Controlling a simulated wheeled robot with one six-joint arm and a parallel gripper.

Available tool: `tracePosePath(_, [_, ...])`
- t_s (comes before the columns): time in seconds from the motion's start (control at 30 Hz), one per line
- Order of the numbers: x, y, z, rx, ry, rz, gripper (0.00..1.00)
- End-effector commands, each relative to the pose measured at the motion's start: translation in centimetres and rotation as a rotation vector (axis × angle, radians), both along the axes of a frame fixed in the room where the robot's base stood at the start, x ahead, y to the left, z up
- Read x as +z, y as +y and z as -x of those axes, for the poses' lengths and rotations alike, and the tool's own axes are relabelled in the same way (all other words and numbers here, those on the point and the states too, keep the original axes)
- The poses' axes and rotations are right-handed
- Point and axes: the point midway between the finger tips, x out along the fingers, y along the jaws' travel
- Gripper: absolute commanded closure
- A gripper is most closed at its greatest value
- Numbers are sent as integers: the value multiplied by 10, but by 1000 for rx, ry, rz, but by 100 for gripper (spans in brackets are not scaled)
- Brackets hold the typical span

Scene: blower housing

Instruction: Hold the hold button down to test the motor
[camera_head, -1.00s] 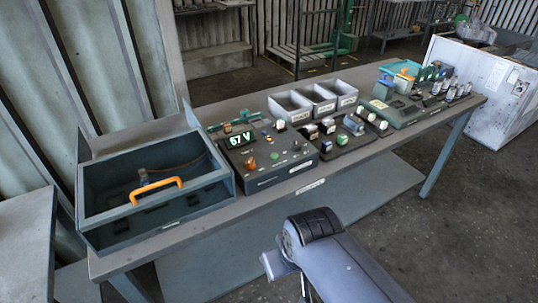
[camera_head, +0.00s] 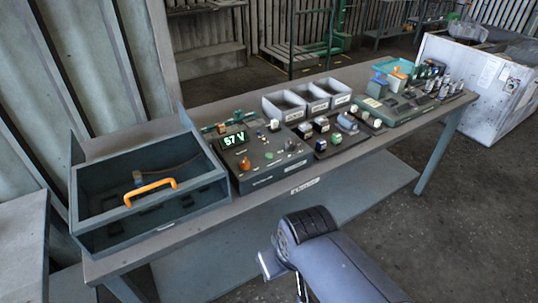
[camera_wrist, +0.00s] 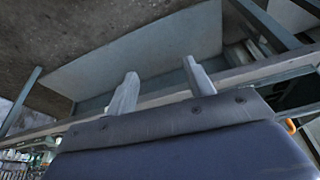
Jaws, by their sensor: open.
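A dark control box (camera_head: 262,158) stands on the bench, with a green lit display (camera_head: 234,140) that appears to read 57 V. Its top carries an orange knob (camera_head: 245,163), a green button (camera_head: 268,155) and other small controls. I cannot tell which one is the hold button. In the wrist view my gripper (camera_wrist: 161,78) has its two fingers spread apart with nothing between them. It is in front of the bench, away from the control box, whose top I cannot make out in that view.
An open-topped dark case (camera_head: 210,193) with an orange handle (camera_head: 150,192) sits left of the control box. Grey bins (camera_head: 270,107) stand behind it, and small parts and another panel (camera_head: 397,108) lie to the right. A white cabinet (camera_head: 470,85) stands beyond the bench.

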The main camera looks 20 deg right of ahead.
Motion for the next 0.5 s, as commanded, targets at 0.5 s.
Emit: tracePosePath(0.5, [0, 0, 0, 0, 0, 0, 88])
